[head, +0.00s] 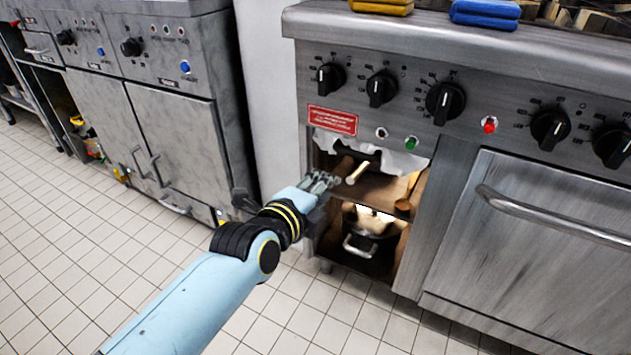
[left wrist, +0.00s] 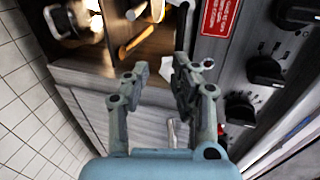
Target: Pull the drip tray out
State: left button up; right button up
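I cannot clearly pick out the drip tray in either view. A crumpled pale sheet (head: 372,149) hangs at the top of the open bay under the stove's control panel. My left gripper (head: 322,182) is at the front left of this bay, below the red label. In the left wrist view its two fingers (left wrist: 160,84) stand apart with a gap between them and nothing held. The grey stove front shows past the fingers. My right gripper is in neither view.
The bay's brown shelf (head: 383,190) holds wooden-handled tools, also seen in the left wrist view. A metal pot (head: 368,243) stands below it. The oven door handle (head: 555,217) juts out at right. Tiled floor lies clear at left.

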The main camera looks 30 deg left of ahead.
aim_at(352, 155)
pick_arm(q)
jog(key=shift+t, duration=0.5)
jog(key=shift+w+r+b+x, duration=0.1)
jog(key=shift+r+b+x, duration=0.45)
jog(key=shift+x, duration=1.55)
jog(key=shift+w+r+b+x, duration=0.15)
jog(key=shift+b+x, duration=0.8)
jog(key=shift+x, duration=1.2)
jog(key=shift+r+b+x, duration=0.4)
jog(key=shift+b+x, duration=0.35)
jog(key=shift+x, duration=1.35)
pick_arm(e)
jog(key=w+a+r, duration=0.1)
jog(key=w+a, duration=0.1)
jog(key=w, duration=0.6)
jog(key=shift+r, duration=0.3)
pick_arm(q)
jog(key=shift+c, duration=0.4)
grip_shut()
